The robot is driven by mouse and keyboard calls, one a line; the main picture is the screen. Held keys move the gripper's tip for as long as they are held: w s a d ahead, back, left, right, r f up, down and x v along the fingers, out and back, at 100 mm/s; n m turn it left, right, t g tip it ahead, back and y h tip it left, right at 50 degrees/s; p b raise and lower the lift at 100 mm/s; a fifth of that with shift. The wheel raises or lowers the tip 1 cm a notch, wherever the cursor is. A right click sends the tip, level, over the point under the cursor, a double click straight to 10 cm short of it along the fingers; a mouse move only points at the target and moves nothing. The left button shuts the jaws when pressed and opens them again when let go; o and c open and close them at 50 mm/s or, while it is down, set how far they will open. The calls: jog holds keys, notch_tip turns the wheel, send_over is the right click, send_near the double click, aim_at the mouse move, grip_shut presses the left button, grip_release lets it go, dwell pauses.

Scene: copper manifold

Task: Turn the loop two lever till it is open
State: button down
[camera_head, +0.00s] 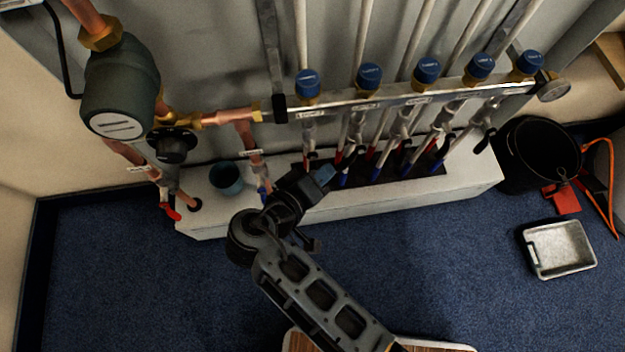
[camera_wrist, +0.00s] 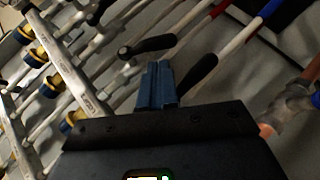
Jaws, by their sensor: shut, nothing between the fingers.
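The manifold bar (camera_head: 400,99) carries a row of blue-capped valves, and the second blue cap from the left (camera_head: 369,76) sits over the second branch (camera_head: 356,122). The labels are too small to read surely. My gripper (camera_head: 325,175) is below the bar at the left branches, its blue fingers shut and empty. In the wrist view my blue fingertips (camera_wrist: 158,85) are close to two black lever handles, one up-left (camera_wrist: 147,46) and one just right (camera_wrist: 197,73). I cannot tell which is the loop two lever, nor whether the fingers touch either.
A pump or valve body (camera_head: 122,88) with copper pipes stands at the left. A teal cup (camera_head: 226,178) sits on the white ledge (camera_head: 330,208). A black bucket (camera_head: 515,165) and grey tray (camera_head: 560,250) are at the right. The blue carpet is mostly clear.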

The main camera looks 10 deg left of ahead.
aim_at(340, 171)
jog(key=shift+x, duration=1.7)
jog(key=shift+f+h+b, duration=0.25)
jog(key=shift+h+b, duration=0.05)
jog(key=shift+b, duration=0.3)
jog(key=f+n+h+b, duration=0.1)
jog(key=d+f+t+h+b, duration=0.1)
jog(key=b, duration=0.1)
jog(key=shift+w+n+t, duration=0.15)
jog(key=shift+n+t, duration=0.15)
jog(key=shift+n, duration=0.1)
jog(key=shift+w+d+f+n+t+h+b, duration=0.1)
jog(key=shift+d+f+n+t+h+b, duration=0.2)
jog(key=shift+f+n+t+h+b, duration=0.25)
jog(key=shift+d+t+b, duration=0.25)
jog(key=shift+d+b, duration=0.05)
jog(key=shift+b, duration=0.05)
jog(key=shift+w+d, duration=0.1)
